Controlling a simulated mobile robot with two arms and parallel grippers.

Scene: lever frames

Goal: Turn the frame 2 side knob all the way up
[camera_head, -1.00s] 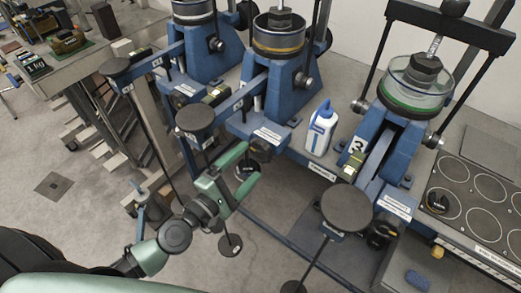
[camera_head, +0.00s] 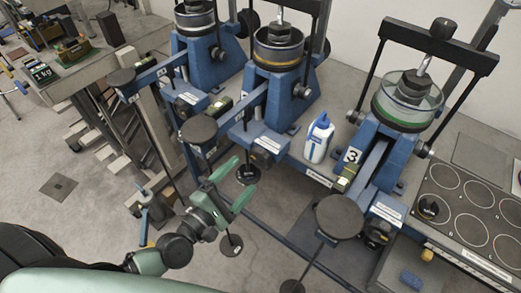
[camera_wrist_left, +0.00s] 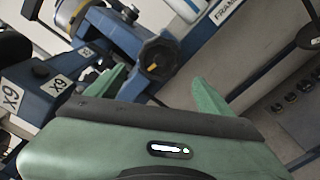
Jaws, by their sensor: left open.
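Frame 2 (camera_head: 272,95) is the middle blue lever frame in the head view. Its side knob (camera_head: 262,158) is dark and sits low on the front, below a white label, partly hard to make out. In the left wrist view a black lobed knob with a yellow mark (camera_wrist_left: 158,58) shows beyond my fingers, on a blue frame part. My left gripper (camera_head: 245,174) is open and empty, with its green fingers pointing toward the frame just in front of and below the knob. A gap shows between fingers and knob. My right gripper is not in view.
Frame 2's round pan (camera_head: 198,130) is on its arm just left of my gripper. A hanging disc (camera_head: 230,245) is below. A white-blue bottle (camera_head: 319,139) stands between frames 2 and 3. Frame 3 (camera_head: 398,150) is at right. Open floor lies at lower left.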

